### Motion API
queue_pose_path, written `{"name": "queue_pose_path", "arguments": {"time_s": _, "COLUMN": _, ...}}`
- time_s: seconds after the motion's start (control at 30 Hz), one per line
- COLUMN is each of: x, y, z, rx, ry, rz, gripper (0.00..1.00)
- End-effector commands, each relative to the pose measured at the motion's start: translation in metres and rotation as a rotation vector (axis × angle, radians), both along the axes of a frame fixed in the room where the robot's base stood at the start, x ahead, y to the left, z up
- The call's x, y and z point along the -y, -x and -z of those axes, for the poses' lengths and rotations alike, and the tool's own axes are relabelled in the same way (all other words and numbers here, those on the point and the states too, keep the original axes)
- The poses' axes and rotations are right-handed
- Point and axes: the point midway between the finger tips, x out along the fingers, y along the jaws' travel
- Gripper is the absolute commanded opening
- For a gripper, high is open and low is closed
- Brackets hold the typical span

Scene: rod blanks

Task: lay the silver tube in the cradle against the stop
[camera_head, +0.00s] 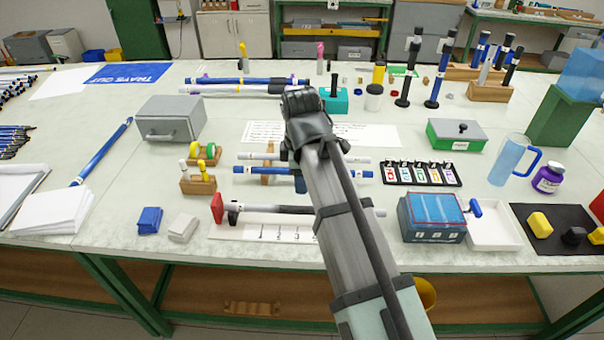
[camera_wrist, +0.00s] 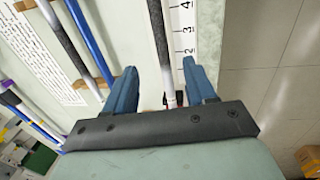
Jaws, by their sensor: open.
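The silver tube (camera_head: 285,210) lies level along the front of the table, shading from dark to bright. Its left end meets or nearly meets the red stop (camera_head: 217,207); I cannot tell if they touch. A black cradle support (camera_head: 233,213) shows under that end; the rest of the cradle is hidden by my arm. My gripper (camera_head: 300,182) is mostly hidden behind my arm in the head view. In the wrist view my gripper (camera_wrist: 160,68) is open, its blue fingers on either side of the line of the tube (camera_wrist: 168,82), not closed on it.
A numbered scale (camera_head: 285,233) lies along the tube's front side. A white tube (camera_head: 345,158) and a blue tube (camera_head: 255,170) rest on wooden supports behind. A blue box (camera_head: 432,232) stands right of the tube. Blue (camera_head: 149,220) and pale (camera_head: 183,228) blocks sit left.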

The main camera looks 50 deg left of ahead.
Motion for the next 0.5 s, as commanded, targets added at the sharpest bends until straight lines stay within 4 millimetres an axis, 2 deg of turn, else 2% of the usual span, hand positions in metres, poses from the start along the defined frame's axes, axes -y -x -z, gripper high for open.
{"name": "queue_pose_path", "arguments": {"time_s": 0.27, "x": -0.002, "y": -0.002, "z": 0.021, "rx": -0.001, "ry": 0.001, "rz": 0.001, "gripper": 0.55}}
{"name": "queue_pose_path", "arguments": {"time_s": 0.5, "x": -0.005, "y": -0.006, "z": 0.057, "rx": -0.001, "ry": 0.001, "rz": 0.001, "gripper": 0.55}}
